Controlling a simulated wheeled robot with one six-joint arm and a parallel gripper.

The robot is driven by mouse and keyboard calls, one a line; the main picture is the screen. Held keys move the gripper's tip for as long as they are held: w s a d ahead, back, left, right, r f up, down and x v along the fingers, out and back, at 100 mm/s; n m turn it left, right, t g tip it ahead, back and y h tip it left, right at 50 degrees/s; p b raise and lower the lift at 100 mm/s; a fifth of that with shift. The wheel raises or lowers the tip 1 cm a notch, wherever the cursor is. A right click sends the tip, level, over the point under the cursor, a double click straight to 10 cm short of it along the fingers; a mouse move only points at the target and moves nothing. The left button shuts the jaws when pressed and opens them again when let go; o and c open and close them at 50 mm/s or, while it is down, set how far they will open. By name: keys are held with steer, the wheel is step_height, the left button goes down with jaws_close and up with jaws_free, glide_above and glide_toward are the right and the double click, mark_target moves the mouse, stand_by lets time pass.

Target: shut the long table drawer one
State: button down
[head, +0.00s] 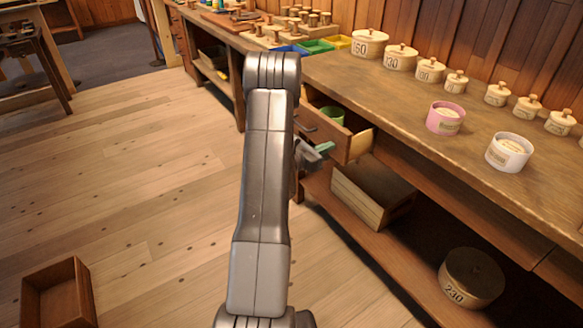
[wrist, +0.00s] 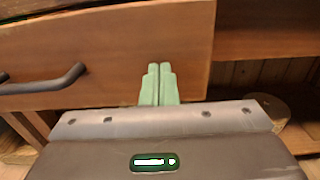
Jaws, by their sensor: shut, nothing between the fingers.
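The long table's drawer (head: 361,142) stands pulled out below the tabletop, with a green cup-like thing (head: 332,116) in it. Its wooden front (wrist: 120,35) fills the upper part of the wrist view, with a dark bar handle (wrist: 45,84) at left; the handle shows in the head view (head: 307,127) too. My gripper (head: 324,147) is shut and empty, its pale green fingers together (wrist: 158,72) in front of the drawer front, right of the handle and near the right end. I cannot tell whether the fingertips touch the wood. My arm hides part of the bench left of the drawer.
A wooden crate (head: 372,193) and a round box (head: 471,278) sit on the lower shelf. An open wooden box (head: 58,294) lies on the floor at left.

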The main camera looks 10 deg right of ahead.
steer(key=b+x, duration=0.3)
steer(key=x, duration=1)
steer(key=shift+d+f+b, duration=0.1)
steer(key=shift+f+b, duration=0.05)
steer(key=shift+b, duration=0.15)
steer(key=shift+d, duration=0.2)
steer(key=shift+w+r, duration=0.1)
steer(key=shift+r, duration=0.3)
